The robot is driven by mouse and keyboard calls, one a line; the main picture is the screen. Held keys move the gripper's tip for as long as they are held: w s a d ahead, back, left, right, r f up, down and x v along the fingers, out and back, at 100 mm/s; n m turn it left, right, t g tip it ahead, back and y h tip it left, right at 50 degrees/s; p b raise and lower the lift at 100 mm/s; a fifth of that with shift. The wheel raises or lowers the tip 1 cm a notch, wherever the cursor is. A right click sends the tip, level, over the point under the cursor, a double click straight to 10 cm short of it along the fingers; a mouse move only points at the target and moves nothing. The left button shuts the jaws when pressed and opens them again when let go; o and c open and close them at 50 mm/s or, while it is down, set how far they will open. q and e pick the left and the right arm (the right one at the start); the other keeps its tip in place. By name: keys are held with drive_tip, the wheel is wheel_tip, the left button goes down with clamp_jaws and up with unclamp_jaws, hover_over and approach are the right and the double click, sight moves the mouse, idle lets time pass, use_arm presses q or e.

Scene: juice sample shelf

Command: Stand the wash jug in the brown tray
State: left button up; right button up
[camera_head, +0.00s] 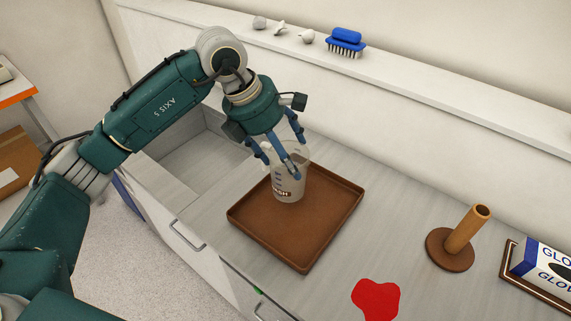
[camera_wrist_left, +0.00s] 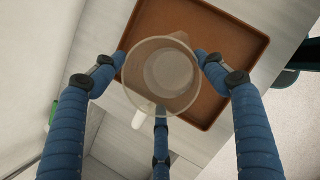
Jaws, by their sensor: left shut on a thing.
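The wash jug (camera_head: 290,187) is a translucent, whitish vessel with dark lettering on its side. My left gripper (camera_head: 284,158) comes down from above with its blue fingers around the jug's upper part, shut on it. The jug looks upright over the back part of the brown tray (camera_head: 304,256); I cannot tell whether its base touches the tray floor. In the left wrist view I look down into the jug (camera_wrist_left: 168,72), with the tray (camera_wrist_left: 240,30) behind it and a finger on either side. My right gripper is not in view.
A wooden post on a round base (camera_head: 452,250) and a glove box (camera_head: 545,262) stand to the right. A red patch (camera_head: 376,299) lies near the front edge. An open recess (camera_head: 190,160) is left of the tray. A blue brush (camera_head: 346,42) sits on the back ledge.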

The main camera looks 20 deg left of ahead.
sight(286, 189)
use_arm(q)
wheel_tip(286, 189, down, 4)
drive_tip(key=shift+f+p, duration=0.1)
drive_tip(key=shift+p, duration=0.4)
drive_tip(key=shift+f, duration=0.25)
drive_tip(key=o, duration=1.9)
drive_tip(key=shift+o, duration=0.2)
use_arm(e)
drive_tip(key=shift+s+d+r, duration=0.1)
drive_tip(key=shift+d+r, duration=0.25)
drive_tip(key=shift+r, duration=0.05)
use_arm(q)
drive_tip(key=shift+r, duration=0.1)
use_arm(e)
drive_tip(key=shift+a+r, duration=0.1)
